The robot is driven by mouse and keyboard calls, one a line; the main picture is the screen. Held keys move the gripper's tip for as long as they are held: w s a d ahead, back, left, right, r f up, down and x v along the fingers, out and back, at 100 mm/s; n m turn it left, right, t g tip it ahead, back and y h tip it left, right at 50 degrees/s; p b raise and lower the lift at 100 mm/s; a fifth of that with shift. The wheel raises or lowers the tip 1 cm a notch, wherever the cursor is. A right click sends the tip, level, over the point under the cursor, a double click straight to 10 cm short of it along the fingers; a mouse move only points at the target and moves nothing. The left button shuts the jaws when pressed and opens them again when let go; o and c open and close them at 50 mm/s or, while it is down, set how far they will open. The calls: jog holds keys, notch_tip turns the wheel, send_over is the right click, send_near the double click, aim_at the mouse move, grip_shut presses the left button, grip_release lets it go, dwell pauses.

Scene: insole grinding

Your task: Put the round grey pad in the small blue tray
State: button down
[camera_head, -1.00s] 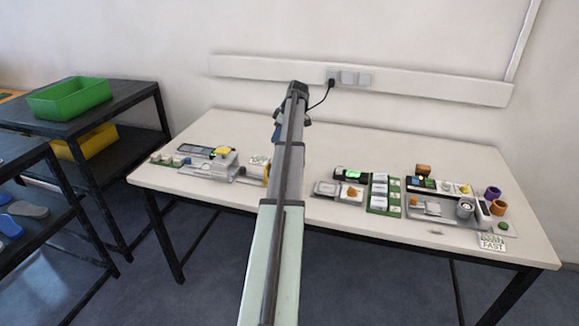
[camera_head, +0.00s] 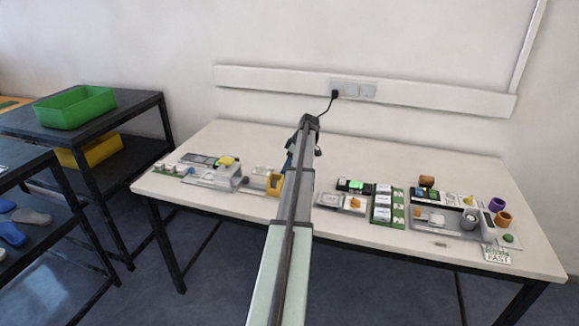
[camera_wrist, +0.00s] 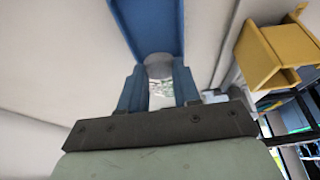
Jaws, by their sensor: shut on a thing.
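In the wrist view my gripper (camera_wrist: 159,77) has its two blue fingers closed on the round grey pad (camera_wrist: 158,66). The pad shows as a pale grey disc edge between the fingertips. Beyond the pad, a blue channel-like shape with raised sides (camera_wrist: 147,25) runs to the top edge of the picture; it looks like the small blue tray. I cannot tell whether the pad touches it. In the head view my arm hides most of the gripper and the pad; only a bit of blue shows beside the arm's far end.
A yellow block (camera_wrist: 272,57) stands right of my gripper in the wrist view, and on the table in the head view (camera_head: 275,183). A grey machine (camera_head: 220,178) is left of it. Green card rack (camera_head: 383,205) and grey station (camera_head: 450,222) are at right. The table's back is clear.

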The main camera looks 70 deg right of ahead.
jog(key=shift+f, duration=0.7)
jog(key=shift+f, duration=0.6)
jog(key=c, duration=0.8)
grip_release()
jog(key=shift+r, duration=0.35)
jog(key=v, duration=1.2)
jog(key=shift+r, duration=0.25)
